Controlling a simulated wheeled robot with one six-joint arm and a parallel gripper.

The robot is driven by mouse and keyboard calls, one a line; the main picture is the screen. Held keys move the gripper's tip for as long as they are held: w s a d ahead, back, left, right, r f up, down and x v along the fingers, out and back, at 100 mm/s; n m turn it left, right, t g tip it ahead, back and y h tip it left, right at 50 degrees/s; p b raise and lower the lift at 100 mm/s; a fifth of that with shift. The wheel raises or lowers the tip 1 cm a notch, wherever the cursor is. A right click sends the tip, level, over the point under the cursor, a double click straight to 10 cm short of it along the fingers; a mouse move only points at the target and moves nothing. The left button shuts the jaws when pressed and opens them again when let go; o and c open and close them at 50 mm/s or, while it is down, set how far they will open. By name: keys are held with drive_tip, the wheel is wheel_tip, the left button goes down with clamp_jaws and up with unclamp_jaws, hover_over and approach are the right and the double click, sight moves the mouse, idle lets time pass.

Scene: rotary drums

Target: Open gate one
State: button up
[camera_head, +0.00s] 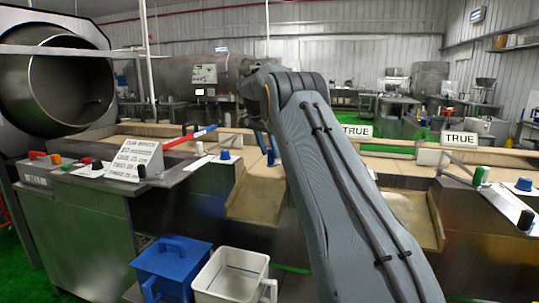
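My arm (345,190) rises from the lower middle and bends down at its far end. My gripper (259,122) hangs there, small and partly behind my own arm, over the counter; its fingers are too unclear to show open or shut. No gate is clearly labelled as one. A rod with a red part (178,141) and a blue end (204,132) lies left of my gripper, apart from it in the picture. A wooden chute (257,192) slopes down the counter front below my gripper; a second chute (428,218) is partly hidden by my arm.
A blue bin (172,265) and a white bin (230,274) stand below the left chute. A sign with text (135,160) and several coloured knobs stand on the left counter. Two TRUE signs (357,131) (459,139) stand at right. A large steel drum (57,88) is at upper left.

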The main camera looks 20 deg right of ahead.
drive_tip(key=b+v, duration=0.1)
drive_tip(key=v, duration=0.5)
drive_tip(key=shift+a, duration=0.15)
drive_tip(key=s+a+f+n+y, duration=0.1)
drive_tip(key=s+a+f+n, duration=0.3)
drive_tip(key=s, duration=1.2)
drive_tip(key=s+a+f+n+g+y, duration=0.1)
drive_tip(key=s+a+f+n, duration=0.3)
drive_tip(key=s+a+f, duration=0.5)
drive_tip(key=s+a+f+n+y, duration=0.2)
drive_tip(key=s+a+f+n, duration=0.3)
drive_tip(key=s, duration=1.7)
wheel_tip(320, 180, down, 5)
drive_tip(key=shift+s+a+f, duration=0.25)
drive_tip(key=shift+s+a, duration=0.1)
drive_tip(key=shift+a, duration=0.6)
